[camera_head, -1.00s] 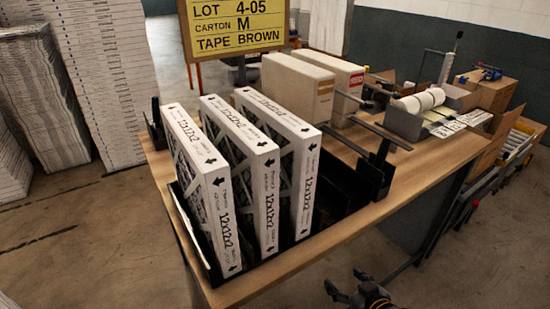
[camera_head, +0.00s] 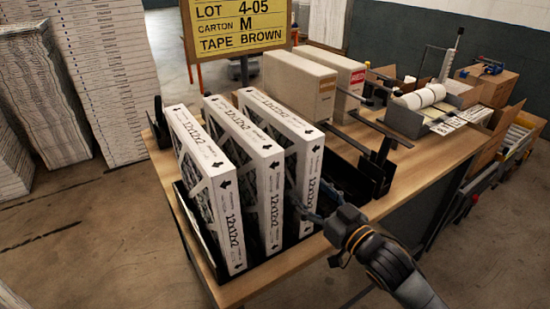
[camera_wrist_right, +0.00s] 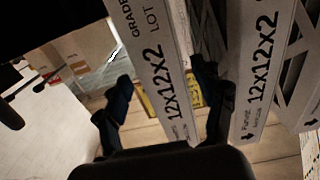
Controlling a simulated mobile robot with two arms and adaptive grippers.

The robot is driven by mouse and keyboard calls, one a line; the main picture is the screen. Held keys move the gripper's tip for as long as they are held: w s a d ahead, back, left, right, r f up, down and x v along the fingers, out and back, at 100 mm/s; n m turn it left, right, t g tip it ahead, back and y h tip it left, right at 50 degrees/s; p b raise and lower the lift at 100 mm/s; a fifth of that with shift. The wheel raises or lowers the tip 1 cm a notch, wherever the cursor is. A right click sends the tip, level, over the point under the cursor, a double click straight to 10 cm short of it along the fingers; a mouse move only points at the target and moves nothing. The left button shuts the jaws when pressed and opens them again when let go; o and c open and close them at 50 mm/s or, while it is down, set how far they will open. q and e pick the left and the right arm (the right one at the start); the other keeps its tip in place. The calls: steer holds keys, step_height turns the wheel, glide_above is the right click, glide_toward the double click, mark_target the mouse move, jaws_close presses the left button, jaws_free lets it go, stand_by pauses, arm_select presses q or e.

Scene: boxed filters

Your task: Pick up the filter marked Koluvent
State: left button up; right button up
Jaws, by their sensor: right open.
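Three white-framed filters marked 12x12x2 stand upright side by side in a black rack (camera_head: 207,255): left (camera_head: 225,205), middle (camera_head: 270,200) and right (camera_head: 308,180). The small brand print is too small to read surely, so I cannot tell which is Koluvent. My right gripper (camera_head: 311,196) is open at the front edge of the right filter. In the right wrist view its fingers (camera_wrist_right: 162,85) are on either side of that filter (camera_wrist_right: 155,65), with no clear grip. The middle filter (camera_wrist_right: 258,75) is close beside one finger. My left gripper is out of view.
A yellow sign (camera_head: 240,22) reads carton M, tape brown. Two cartons (camera_head: 298,84) stand behind the rack on the wooden table (camera_head: 425,165). Empty rack slots (camera_head: 350,175) lie right of the filters.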

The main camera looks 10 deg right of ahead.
steer(key=x, duration=0.1)
steer(key=p+x, duration=0.1)
steer(key=x, duration=0.1)
steer(key=p+x, duration=0.1)
steer(key=x, duration=0.1)
steer(key=shift+s+a+r, duration=0.15)
steer(key=shift+a+r, duration=0.05)
steer(key=shift+r, duration=0.2)
steer(key=shift+w+a+f, duration=0.1)
steer(key=shift+w+a, duration=0.05)
steer(key=shift+w, duration=0.25)
steer(key=shift+s, duration=0.1)
steer(key=shift+c, duration=0.2)
steer(key=c, duration=1.3)
